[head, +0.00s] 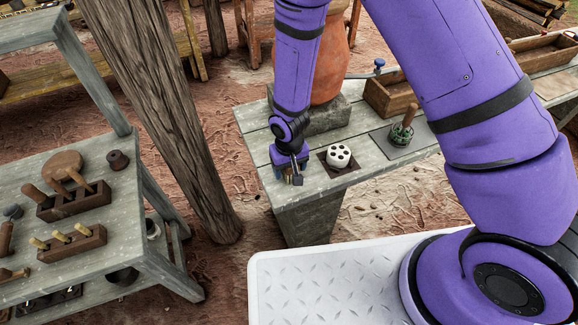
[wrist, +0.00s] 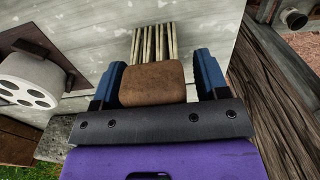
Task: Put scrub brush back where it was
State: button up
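The scrub brush (wrist: 152,84) has a brown block and pale straw bristles, and it lies between the blue fingers of my gripper (wrist: 160,72) in the wrist view. The block is close against the left finger. A narrow dark strip shows beside the right finger, and I cannot tell whether that finger touches the block. In the head view my gripper (head: 288,178) points down at the near left corner of the grey workbench (head: 345,172). The brush is mostly hidden there. The bristles point away from my wrist towards the bench top, and contact is unclear.
A white holed cylinder (head: 338,156) stands on a dark square plate just right of my gripper. A wooden-handled tool (head: 404,124) stands on a grey mat further right. A terracotta jar and a wooden box (head: 388,97) are behind. A wooden post (head: 180,120) rises to the left.

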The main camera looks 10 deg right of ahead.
jog(key=shift+r, duration=0.15)
notch_tip(320, 180, up, 12)
dwell(0.6)
jog(key=shift+w+d+r, duration=0.1)
jog(key=shift+d+r, duration=0.1)
jog(key=shift+r, duration=0.2)
jog(key=s+d+r+m+t, duration=0.1)
jog(key=d+r, duration=0.6)
jog(key=r, duration=0.5)
jog(key=s+d+r+m+t, duration=0.1)
jog(key=s+d+r+t, duration=0.1)
jog(key=d+r, duration=0.75)
jog(key=s+d+r+t, duration=0.1)
jog(key=s+d+r, duration=0.3)
jog(key=s+r, duration=0.2)
jog(key=s+d+r+m+t, duration=0.1)
jog(key=s+d+r, duration=0.2)
jog(key=s+r, duration=0.4)
jog(key=s, duration=0.3)
jog(key=shift+d, duration=0.35)
